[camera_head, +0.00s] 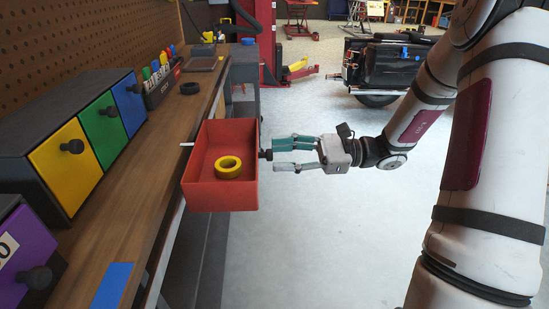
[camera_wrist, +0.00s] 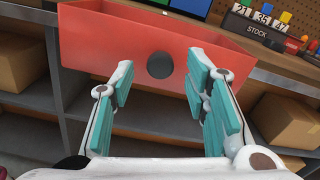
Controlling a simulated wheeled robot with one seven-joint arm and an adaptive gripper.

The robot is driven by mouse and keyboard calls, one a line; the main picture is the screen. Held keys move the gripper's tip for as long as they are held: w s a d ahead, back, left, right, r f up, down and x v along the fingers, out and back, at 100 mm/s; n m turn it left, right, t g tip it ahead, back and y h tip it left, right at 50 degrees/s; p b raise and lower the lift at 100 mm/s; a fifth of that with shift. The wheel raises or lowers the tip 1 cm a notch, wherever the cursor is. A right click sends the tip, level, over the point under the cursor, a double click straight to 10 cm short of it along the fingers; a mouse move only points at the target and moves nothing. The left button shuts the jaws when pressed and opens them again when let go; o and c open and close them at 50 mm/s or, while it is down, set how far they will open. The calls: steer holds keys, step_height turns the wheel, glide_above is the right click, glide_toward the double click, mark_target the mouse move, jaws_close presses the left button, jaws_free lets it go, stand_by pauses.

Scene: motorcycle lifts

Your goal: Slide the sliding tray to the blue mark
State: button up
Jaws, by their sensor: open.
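The sliding tray (camera_head: 221,200) is a red open box at the front edge of the wooden bench, with a yellow ring (camera_head: 228,167) inside. Its black knob (camera_head: 266,154) faces my gripper and also shows in the wrist view (camera_wrist: 159,65). The blue mark (camera_head: 113,286) is a flat patch on the bench edge, nearer the camera than the tray. My gripper (camera_head: 275,155) is open, with its fingertips either side of the knob's line at or just short of it. In the wrist view, gaps show between the knob and both fingers (camera_wrist: 160,75).
A small white mark (camera_head: 187,144) is at the bench edge by the tray. Yellow, green and blue drawers (camera_head: 66,152) and a purple drawer (camera_head: 24,255) stand along the bench. A black ring (camera_head: 190,88) lies farther back.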

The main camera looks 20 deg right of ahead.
steer(key=shift+x, duration=1.05)
jaws_close()
steer(key=shift+s, duration=0.1)
